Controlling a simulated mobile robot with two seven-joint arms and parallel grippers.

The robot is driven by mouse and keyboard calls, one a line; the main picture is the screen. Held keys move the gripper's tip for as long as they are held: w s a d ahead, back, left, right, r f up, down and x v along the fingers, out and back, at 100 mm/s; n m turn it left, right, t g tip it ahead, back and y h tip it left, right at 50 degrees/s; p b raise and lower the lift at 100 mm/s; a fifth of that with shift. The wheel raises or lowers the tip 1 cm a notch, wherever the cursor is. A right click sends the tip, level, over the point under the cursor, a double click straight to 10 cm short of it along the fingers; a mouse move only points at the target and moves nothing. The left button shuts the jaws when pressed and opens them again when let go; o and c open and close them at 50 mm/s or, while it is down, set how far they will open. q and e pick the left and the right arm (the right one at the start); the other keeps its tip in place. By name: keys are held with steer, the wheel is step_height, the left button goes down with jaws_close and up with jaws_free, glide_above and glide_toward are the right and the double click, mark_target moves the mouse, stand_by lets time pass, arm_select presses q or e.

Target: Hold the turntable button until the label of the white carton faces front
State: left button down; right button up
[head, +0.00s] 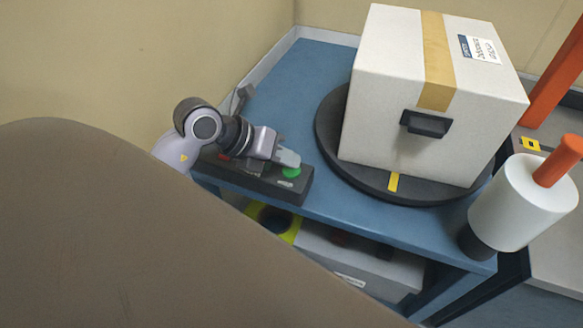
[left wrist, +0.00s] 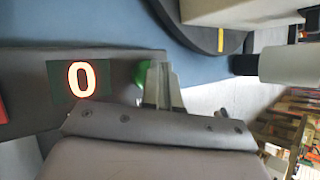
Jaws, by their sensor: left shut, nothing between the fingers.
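The white carton (head: 385,115) sits on the dark round turntable (head: 330,135) on a blue table. Tan tape runs over its top and down the side towards me, which has a black handle. A white and blue label (head: 480,48) shows on its top, right of the tape; no label shows on the side towards me. The green button (head: 291,173) is on a dark control box (head: 300,190). My left gripper (head: 288,158) is shut and empty, its fingertips at the button. In the left wrist view the fingers partly hide the button (left wrist: 143,74); contact is unclear.
The left wrist view shows a lit display (left wrist: 81,79) reading 0. A yellow mark (head: 393,182) is on the turntable's near edge. A white roll with an orange handle (head: 515,205) stands at the table's right corner. A wall closes the left side.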

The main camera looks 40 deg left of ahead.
mark_target(287, 170)
arm_select(q)
steer(key=shift+f+b, duration=0.3)
steer(key=shift+f, duration=0.15)
stand_by(1.6)
stand_by(2.4)
steer(key=shift+r+p, duration=0.9)
step_height(287, 170, up, 5)
steer(key=p, duration=0.4)
steer(key=shift+p, duration=0.4)
stand_by(0.4)
